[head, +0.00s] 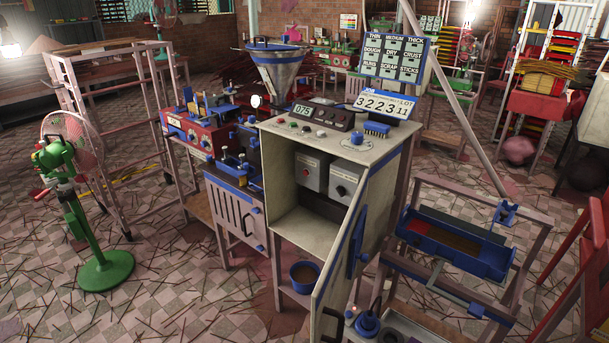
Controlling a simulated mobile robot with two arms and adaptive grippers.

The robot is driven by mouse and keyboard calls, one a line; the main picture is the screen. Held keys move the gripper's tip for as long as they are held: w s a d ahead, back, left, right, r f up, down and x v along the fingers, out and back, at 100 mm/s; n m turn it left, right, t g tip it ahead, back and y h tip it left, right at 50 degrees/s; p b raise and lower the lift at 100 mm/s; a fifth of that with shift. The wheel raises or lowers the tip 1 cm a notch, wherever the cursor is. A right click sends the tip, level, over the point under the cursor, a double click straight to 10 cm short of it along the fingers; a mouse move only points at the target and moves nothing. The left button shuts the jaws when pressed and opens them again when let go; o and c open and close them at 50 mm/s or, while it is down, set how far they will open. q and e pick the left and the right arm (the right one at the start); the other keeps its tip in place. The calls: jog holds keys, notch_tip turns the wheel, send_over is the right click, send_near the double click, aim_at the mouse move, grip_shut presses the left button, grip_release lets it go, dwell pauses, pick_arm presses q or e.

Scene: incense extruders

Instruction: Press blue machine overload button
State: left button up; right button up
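The blue-trimmed machine (232,205) stands mid-view, with a metal hopper (278,72) above it. Its pale control cabinet (300,232) has its front door (340,262) swung open. Inside are two grey boxes. The left box (303,178) carries a small red button (312,166). The right box (352,178) carries a small dark round control (341,190). I cannot read which control is marked overload. The cabinet top has several small buttons and a display (301,111) reading about 075. Neither of my grippers is in view.
A green pedestal fan (105,268) stands at left beside a metal rack (118,140). A blue bowl (304,274) sits below the cabinet. A blue tray (450,245) on a stand is at right. Thin sticks litter the tiled floor; the front left floor is otherwise fairly open.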

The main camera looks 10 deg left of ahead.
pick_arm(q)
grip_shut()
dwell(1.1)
